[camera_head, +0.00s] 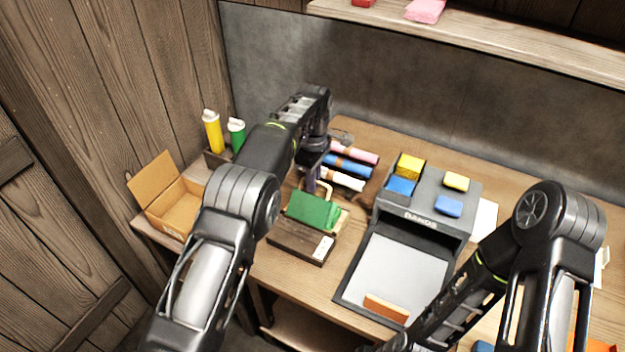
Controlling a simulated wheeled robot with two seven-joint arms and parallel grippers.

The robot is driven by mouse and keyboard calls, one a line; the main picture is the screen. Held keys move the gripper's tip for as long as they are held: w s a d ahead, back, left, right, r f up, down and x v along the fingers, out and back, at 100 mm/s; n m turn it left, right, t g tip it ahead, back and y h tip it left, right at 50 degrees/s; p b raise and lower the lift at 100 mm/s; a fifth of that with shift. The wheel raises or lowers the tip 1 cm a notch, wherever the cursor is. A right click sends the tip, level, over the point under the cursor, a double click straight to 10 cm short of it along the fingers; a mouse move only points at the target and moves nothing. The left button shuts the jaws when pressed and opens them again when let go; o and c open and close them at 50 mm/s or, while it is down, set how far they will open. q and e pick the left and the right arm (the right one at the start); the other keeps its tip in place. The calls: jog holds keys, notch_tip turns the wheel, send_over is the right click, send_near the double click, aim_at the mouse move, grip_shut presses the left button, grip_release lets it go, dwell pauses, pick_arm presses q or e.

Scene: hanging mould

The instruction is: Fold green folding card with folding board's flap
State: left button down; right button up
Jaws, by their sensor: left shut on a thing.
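The green folding card (313,210) lies on the dark wooden folding board (290,240), in the middle of the camera_head view. The card looks raised and tilted. A tan edge of the flap (341,222) shows at its right, with a light wooden handle at the top. My left gripper (314,183) reaches down at the far side of the card and is shut on the flap's handle; the fingertips are small and partly hidden by my arm. My right arm comes in at the lower right; its gripper is not in view.
An open cardboard box (172,200) and yellow (212,131) and green bottles (236,134) stand at the left. Coloured rolls (348,165) lie behind the board. A grey bands stand (425,222) with coloured blocks and a grey tray (395,280) fill the right.

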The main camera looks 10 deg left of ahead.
pick_arm(q)
jog(key=c, duration=1.5)
grip_release()
jog(key=shift+f, duration=0.1)
jog(key=shift+s, duration=0.1)
jog(key=shift+s+a, duration=0.1)
jog(key=shift+s, duration=0.05)
